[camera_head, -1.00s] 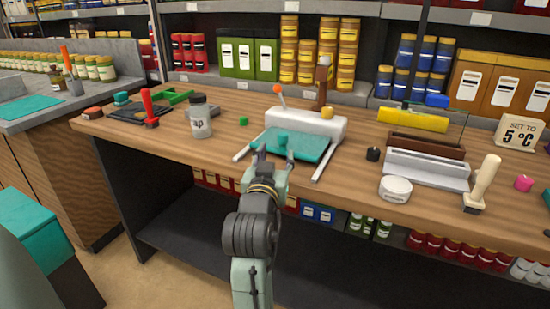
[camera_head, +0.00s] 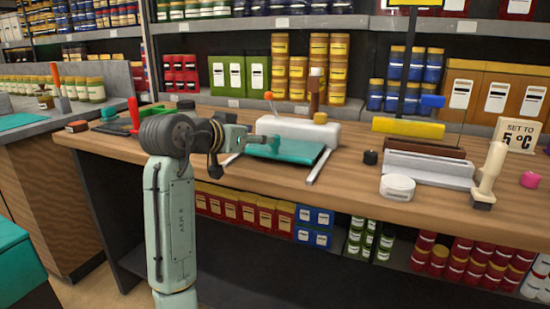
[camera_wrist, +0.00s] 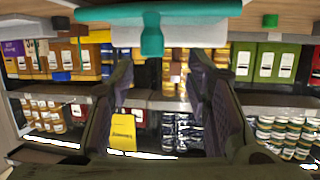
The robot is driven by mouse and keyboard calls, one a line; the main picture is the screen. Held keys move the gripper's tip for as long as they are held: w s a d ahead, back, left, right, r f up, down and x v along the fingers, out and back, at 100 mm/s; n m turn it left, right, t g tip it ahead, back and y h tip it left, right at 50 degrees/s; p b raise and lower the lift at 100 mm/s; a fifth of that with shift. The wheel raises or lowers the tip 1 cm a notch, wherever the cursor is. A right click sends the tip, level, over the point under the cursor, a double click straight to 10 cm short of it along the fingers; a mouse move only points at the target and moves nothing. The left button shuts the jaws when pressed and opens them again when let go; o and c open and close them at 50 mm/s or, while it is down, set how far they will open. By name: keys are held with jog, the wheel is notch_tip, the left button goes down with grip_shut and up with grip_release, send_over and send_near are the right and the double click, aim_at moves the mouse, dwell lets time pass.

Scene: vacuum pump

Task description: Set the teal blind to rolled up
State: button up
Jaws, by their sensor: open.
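The teal blind (camera_head: 298,151) is a flat sheet pulled out from a white roller housing (camera_head: 300,128), between two pale rails on the wooden counter. A teal knob (camera_head: 274,143) stands up from the sheet. My gripper (camera_head: 252,142) reaches in from the left and is beside the knob. In the wrist view the blind's teal edge (camera_wrist: 200,11) runs along the top and the knob (camera_wrist: 152,35) hangs from it. The open fingers (camera_wrist: 163,65) are on either side below the knob in the picture. I cannot tell whether they touch it.
A yellow block (camera_head: 408,127), a grey tray (camera_head: 425,170), a white round tub (camera_head: 397,187) and a cream-handled stamp (camera_head: 489,172) stand to the right. A black puck (camera_head: 370,157) is near the right rail. Stocked shelves lie behind and below the counter.

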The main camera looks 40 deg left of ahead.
aim_at(275, 135)
jog(key=shift+m+g+h, duration=0.5)
jog(key=shift+h, duration=0.3)
jog(key=x, duration=0.5)
jog(key=r+b+x, duration=0.1)
jog(key=x, duration=0.1)
jog(key=shift+w+d+f, duration=0.1)
jog(key=shift+w+f, duration=0.05)
jog(key=shift+w, duration=0.35)
grip_shut()
